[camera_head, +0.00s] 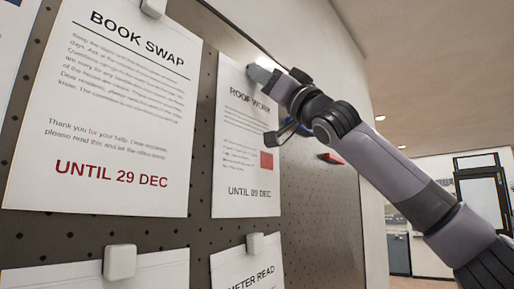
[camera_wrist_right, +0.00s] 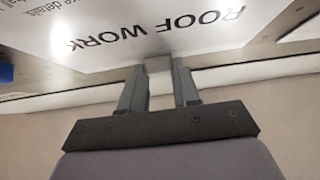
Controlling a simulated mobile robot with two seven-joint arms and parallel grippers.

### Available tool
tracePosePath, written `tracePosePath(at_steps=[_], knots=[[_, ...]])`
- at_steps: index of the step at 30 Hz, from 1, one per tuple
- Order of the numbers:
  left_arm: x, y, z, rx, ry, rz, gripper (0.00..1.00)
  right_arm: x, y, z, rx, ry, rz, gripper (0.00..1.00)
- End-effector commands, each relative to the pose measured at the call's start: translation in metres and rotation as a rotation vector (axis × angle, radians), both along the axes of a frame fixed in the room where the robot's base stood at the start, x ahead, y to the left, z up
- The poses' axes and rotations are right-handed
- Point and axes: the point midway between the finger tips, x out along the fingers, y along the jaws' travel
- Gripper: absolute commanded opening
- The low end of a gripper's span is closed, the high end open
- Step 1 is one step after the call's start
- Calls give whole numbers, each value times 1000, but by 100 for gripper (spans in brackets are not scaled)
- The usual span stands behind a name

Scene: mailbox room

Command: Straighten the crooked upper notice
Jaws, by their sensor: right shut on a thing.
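The white "ROOF WORK" notice (camera_head: 240,160) hangs on the perforated board, right of the larger "BOOK SWAP" notice (camera_head: 110,110). My right gripper (camera_head: 266,78) is at the top edge of the "ROOF WORK" notice. In the right wrist view its two fingers (camera_wrist_right: 159,75) are closed on the sides of a small grey block, which looks like a magnet (camera_wrist_right: 158,64), at the notice's top edge below the heading. I cannot tell how far the notice is tilted. Part of its upper right is hidden by my right arm. My left gripper is not in view.
White magnets hold the lower notices, one at the lower left (camera_head: 120,262) and one above the "METER READ" notice (camera_head: 255,243). The board's right part (camera_head: 320,220) is mostly bare, with a small red item (camera_head: 331,158). A door (camera_head: 484,200) stands far right.

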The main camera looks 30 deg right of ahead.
Motion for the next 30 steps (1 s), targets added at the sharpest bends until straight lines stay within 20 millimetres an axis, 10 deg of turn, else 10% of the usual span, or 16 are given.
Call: tracePosePath(at_steps=[11, 12, 14, 30], knots=[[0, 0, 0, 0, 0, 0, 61, 0, -1, 0, 1, 1, -1, 0], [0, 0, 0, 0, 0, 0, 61, 0, -1, 0, 1, 1, -1, 41], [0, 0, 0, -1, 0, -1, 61, 0, -1, 0, 1, 1, -1, 60], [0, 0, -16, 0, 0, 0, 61, -15, -8, -21, 2, 1, 1, 61]])
